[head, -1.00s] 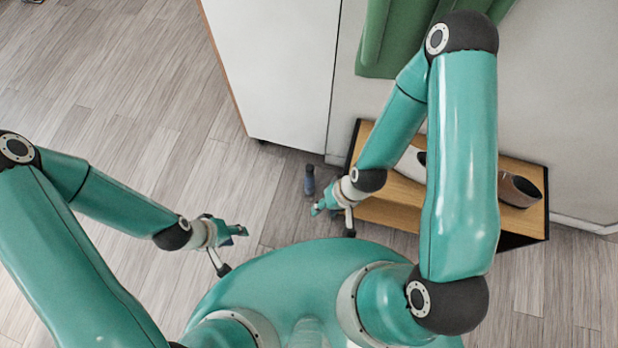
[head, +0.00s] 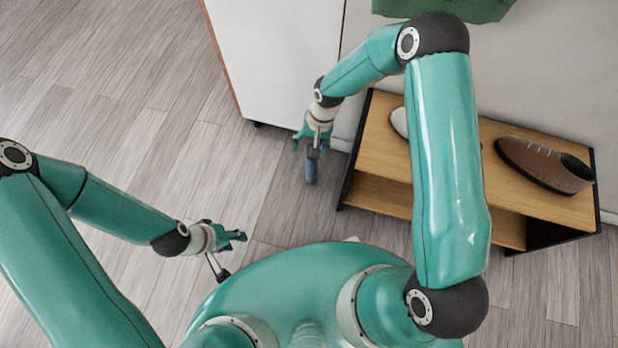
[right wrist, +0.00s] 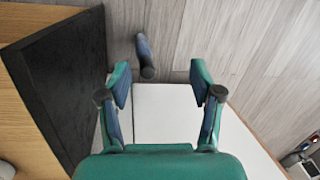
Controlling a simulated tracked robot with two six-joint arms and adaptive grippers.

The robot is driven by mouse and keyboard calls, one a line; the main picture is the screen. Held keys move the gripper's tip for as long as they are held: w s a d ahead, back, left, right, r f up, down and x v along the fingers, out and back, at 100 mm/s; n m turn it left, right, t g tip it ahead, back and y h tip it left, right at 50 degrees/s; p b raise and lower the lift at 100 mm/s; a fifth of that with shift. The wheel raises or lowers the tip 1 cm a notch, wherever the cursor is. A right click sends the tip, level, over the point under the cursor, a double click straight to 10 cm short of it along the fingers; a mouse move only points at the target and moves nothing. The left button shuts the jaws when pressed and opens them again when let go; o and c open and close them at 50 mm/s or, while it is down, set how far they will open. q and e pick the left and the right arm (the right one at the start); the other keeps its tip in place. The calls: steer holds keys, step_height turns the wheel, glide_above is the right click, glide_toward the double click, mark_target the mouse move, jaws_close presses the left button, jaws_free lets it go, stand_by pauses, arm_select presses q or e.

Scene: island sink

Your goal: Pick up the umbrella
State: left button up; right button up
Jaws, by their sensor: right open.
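A small dark blue cylindrical thing, which looks like the folded umbrella (head: 311,170), is at the floor beside the shoe rack's left end. It also shows beyond my fingers in the right wrist view (right wrist: 145,55), a little left of the middle between them. My right gripper (head: 308,147) is open and empty, with its fingers close to the umbrella's upper end in the head view. In the right wrist view a gap shows between the fingertips (right wrist: 159,84). My left gripper (head: 238,237) hangs over the floor at left, away from the umbrella; its opening is unclear.
A wooden shoe rack (head: 375,194) with black sides stands right of the umbrella. It carries a brown shoe (head: 545,163) and a pale shoe (head: 399,122), partly hidden by my arm. A white cabinet (head: 275,60) stands behind. The floor at left is clear.

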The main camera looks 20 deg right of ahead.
steer(key=w+d+f+m+h+b, duration=0.2)
steer(key=w+d+f+b, duration=0.15)
steer(key=w+b, duration=0.4)
steer(key=b, duration=0.2)
glide_toward(311, 164)
steer(key=shift+w+d+f, duration=0.1)
steer(key=shift+w+d, duration=0.15)
steer(key=shift+w, duration=0.3)
steer(key=shift+w+d+f, duration=0.1)
steer(key=shift+w+d, duration=0.15)
steer(key=shift+w, duration=0.25)
steer(key=shift+a+f+b, duration=0.2)
steer(key=shift+f+b, duration=0.95)
steer(key=shift+f, duration=1.5)
arm_select(q)
step_height(311, 164, down, 15)
steer(key=shift+r, duration=0.2)
arm_select(e)
steer(key=shift+c, duration=0.2)
jaws_close()
